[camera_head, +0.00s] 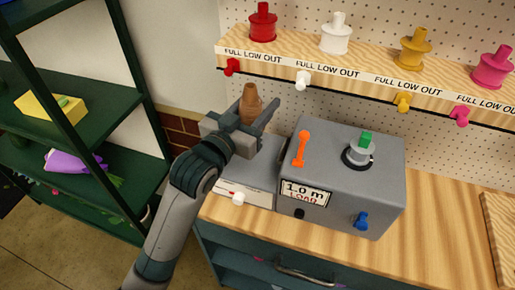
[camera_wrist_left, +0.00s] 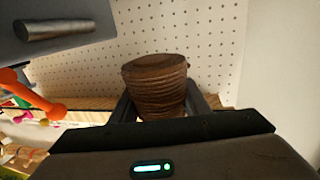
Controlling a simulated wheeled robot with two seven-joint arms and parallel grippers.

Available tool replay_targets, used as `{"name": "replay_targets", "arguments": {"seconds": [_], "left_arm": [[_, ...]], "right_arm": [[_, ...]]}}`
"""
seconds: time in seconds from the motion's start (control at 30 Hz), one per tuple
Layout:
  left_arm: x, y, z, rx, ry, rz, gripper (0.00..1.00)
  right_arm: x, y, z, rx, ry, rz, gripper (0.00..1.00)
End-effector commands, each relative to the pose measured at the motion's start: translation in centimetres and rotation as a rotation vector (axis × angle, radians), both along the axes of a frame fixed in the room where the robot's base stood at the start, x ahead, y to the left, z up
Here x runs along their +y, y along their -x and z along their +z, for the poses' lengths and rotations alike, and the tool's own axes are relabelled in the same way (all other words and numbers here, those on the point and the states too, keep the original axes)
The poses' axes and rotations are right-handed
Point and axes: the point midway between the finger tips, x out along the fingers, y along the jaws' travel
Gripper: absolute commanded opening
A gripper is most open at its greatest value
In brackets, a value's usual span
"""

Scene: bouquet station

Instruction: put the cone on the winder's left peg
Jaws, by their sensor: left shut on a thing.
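My left gripper (camera_head: 248,118) is shut on the brown ribbed cone (camera_head: 250,98). It holds the cone up over the left side of the bench, beside the grey winder box (camera_head: 377,165). The left wrist view shows the cone (camera_wrist_left: 155,82) between the two dark fingers of the gripper (camera_wrist_left: 160,105). The winder box carries an orange lever (camera_head: 300,150), a round hub with a green top (camera_head: 366,139), a blue knob (camera_head: 361,221) and a "1.0 m LOAD" display (camera_head: 305,193). I cannot make out a left peg in the head view. My right gripper is not in view.
A lower grey unit (camera_head: 262,172) stands left of the winder box, partly behind my arm. A wooden shelf (camera_head: 290,62) above holds red, white, yellow and pink spools. Green shelving (camera_head: 115,190) stands at left. The wooden bench top (camera_head: 435,190) is clear right of the winder.

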Motion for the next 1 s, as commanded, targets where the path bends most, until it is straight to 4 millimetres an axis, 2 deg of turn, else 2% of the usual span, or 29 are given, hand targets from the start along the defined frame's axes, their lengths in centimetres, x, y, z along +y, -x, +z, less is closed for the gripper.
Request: {"name": "replay_targets", "arguments": {"seconds": [0.37, 0.47, 0.8, 1.0], "left_arm": [[0.0, 0.0, -0.2, 0.000, 0.000, 0.000, 0.17], [0.0, 0.0, -1.0, 0.003, -0.001, 0.001, 0.17], [0.1, 0.1, -5.6, 0.001, -0.002, 0.001, 0.16], [0.0, 0.0, -6.3, -0.001, 0.000, 0.000, 0.16]], "right_arm": [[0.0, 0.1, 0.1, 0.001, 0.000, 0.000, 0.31], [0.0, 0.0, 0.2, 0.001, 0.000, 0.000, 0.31], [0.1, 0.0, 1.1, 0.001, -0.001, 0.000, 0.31], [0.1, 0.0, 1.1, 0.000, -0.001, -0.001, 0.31]]}}
